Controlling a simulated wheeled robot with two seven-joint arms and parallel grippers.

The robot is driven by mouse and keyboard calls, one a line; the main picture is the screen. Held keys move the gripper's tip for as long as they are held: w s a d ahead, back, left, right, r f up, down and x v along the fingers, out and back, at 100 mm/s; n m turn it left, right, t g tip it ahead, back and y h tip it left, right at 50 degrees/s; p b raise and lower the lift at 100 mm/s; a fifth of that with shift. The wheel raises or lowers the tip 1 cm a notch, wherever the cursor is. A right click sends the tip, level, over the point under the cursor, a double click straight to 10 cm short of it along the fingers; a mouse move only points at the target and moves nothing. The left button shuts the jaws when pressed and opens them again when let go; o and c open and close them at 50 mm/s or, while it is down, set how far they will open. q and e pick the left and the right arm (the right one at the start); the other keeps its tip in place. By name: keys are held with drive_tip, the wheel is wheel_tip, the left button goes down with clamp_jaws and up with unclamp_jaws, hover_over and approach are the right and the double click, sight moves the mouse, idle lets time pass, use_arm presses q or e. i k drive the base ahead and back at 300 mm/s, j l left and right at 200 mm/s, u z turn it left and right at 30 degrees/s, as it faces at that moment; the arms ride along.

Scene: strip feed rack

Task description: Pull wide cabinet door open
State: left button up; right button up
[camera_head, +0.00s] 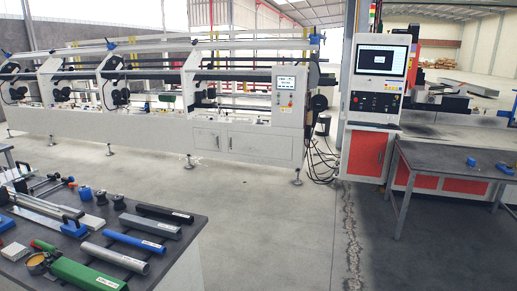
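A long white strip feed rack machine (130,134) stands across the floor ahead. Low in its front, two cabinet doors are side by side, both looking shut. The right one (247,143) looks the wider, and the left one (206,138) is narrower. I cannot tell for sure which door the task means. Neither of my grippers is in view.
A dark workbench (195,226) with tubes, rollers and tools fills the lower left. A grey table (455,160) stands at the right. Black cables (322,160) lie by the machine's right end. The grey floor (270,220) between is open.

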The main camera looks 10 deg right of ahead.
sight(247, 143)
drive_tip(key=i+l+z, duration=0.75)
drive_tip(key=i+l, duration=0.15)
drive_tip(key=i, duration=0.2)
drive_tip(key=i+l+z, duration=0.2)
drive_tip(key=i, duration=0.3)
drive_tip(key=i+l+z, duration=0.15)
drive_tip(key=i, duration=0.35)
drive_tip(key=i+u, duration=0.25)
drive_tip(key=i, duration=0.3)
drive_tip(key=i+l+u, duration=0.1)
drive_tip(key=i+u, duration=0.2)
drive_tip(key=i, duration=0.3)
drive_tip(key=i+l+u, duration=0.25)
drive_tip(key=i, duration=0.3)
drive_tip(key=i+j+u, duration=0.2)
drive_tip(key=i+u, duration=0.2)
drive_tip(key=i, duration=0.65)
drive_tip(key=i+l+u, duration=0.1)
drive_tip(key=i+u, duration=0.3)
drive_tip(key=i, duration=0.65)
